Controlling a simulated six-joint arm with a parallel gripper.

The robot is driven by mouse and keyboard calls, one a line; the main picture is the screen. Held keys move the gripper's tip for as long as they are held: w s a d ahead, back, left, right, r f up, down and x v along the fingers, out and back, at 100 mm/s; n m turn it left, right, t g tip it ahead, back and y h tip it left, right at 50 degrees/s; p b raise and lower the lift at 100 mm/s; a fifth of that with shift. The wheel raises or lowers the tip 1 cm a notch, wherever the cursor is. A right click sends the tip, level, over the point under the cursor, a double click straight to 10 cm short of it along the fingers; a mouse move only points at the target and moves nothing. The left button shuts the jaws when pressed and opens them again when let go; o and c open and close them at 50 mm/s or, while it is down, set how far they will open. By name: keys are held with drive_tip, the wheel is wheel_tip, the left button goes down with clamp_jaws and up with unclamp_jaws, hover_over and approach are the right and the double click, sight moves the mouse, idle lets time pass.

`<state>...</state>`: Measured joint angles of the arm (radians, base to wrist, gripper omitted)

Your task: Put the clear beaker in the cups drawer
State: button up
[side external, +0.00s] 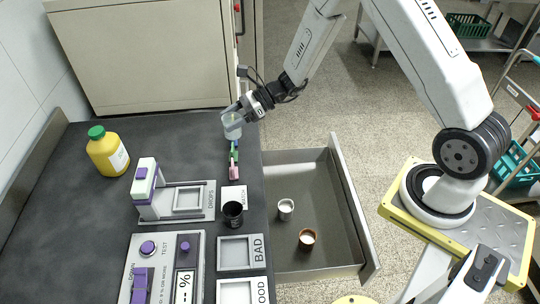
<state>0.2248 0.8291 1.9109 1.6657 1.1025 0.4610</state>
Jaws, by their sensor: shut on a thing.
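My gripper (238,116) is above the far right edge of the dark counter, shut on the clear beaker (232,127). The beaker looks upright and partly hidden by the fingers. The open drawer (345,205) stands out to the right of the counter, below and to the right of the gripper. A white cup (286,208) and a brown-and-white cup (307,239) stand inside it, apart from each other. The back part of the drawer floor is bare.
On the counter (75,190) are a yellow bottle with green cap (108,152), a white and purple device (147,188), a dark cup (233,214), a BAD tray (238,252) and a control panel (160,262). Small coloured items (234,160) lie just below the beaker in the picture.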

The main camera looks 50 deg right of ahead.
drive_tip(key=s+d+f, duration=0.4)
drive_tip(key=s, duration=0.4)
drive_tip(key=s+d+f, duration=0.3)
drive_tip(key=s+f, duration=0.2)
drive_tip(key=s, duration=0.2)
drive_tip(key=s+d+f, duration=0.4)
drive_tip(key=s, duration=0.4)
hover_over(284, 188)
wheel_tip(284, 188, down, 9)
drive_tip(key=shift+s+g, duration=0.2)
drive_tip(key=shift+g, duration=0.1)
drive_tip(key=shift+f, duration=0.1)
drive_tip(key=shift+w+f, duration=0.15)
drive_tip(key=shift+f, duration=0.75)
drive_tip(key=shift+w+f, duration=0.1)
drive_tip(key=shift+f, duration=0.8)
drive_tip(key=shift+f, duration=0.65)
